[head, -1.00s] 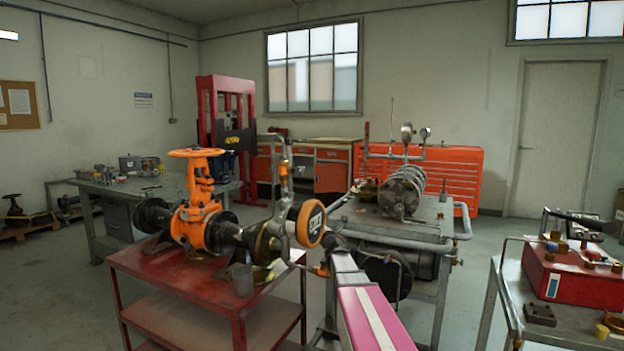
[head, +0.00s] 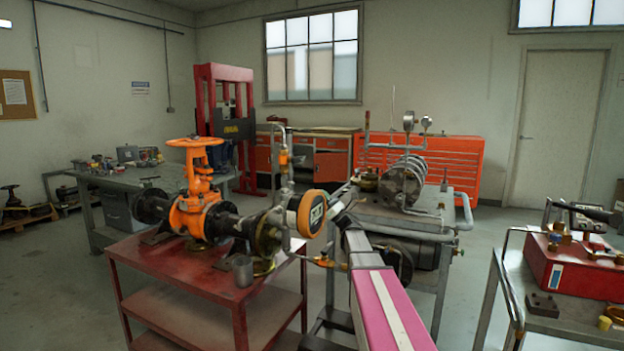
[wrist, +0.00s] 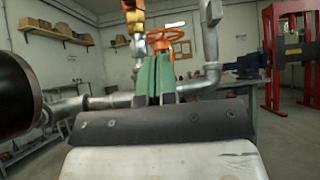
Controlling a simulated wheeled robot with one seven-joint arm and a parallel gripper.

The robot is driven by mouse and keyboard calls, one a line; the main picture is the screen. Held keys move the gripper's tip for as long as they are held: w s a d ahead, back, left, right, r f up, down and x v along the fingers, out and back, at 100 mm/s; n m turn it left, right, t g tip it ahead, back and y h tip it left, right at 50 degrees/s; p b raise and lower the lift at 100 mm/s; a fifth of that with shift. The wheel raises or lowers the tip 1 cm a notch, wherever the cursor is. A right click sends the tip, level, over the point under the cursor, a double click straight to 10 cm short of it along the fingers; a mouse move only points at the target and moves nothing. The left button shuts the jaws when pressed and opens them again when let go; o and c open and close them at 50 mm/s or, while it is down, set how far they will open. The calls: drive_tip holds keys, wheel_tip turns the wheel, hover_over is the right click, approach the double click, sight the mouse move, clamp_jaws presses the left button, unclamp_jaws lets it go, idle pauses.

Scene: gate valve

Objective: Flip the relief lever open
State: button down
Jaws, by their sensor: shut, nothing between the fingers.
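The gate valve (head: 198,208) is orange with an orange handwheel (head: 195,142) and sits on a red cart. To its right a grey upright pipe (head: 287,195) carries an orange part (head: 284,157). I cannot tell for sure whether that part is the relief lever. The wrist view shows a brass fitting with an orange piece (wrist: 136,18) at the top, just above and left of my fingertips. My gripper (wrist: 153,62) is shut and empty, its green fingers upright and close together. A gap or contact with the fitting cannot be told. In the head view the gripper is not clearly visible.
The red cart (head: 190,279) has a grey cup (head: 242,270) near its edge. A bench with a coiled machine (head: 402,182) stands behind. A table with a red box (head: 572,270) is at right. In the wrist view, grey pipes (wrist: 211,40) flank the fingers closely.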

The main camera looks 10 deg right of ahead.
sight(299, 159)
drive_tip(key=s+d+r+x, duration=0.1)
drive_tip(key=r+x, duration=0.1)
drive_tip(key=x, duration=1)
drive_tip(key=shift+d+r, duration=0.15)
drive_tip(key=shift+r, duration=0.05)
drive_tip(key=shift+w+r+n+g+y, duration=0.1)
drive_tip(key=shift+n+g+y, duration=0.2)
drive_tip(key=shift+n+g, duration=0.15)
drive_tip(key=shift+n, duration=0.25)
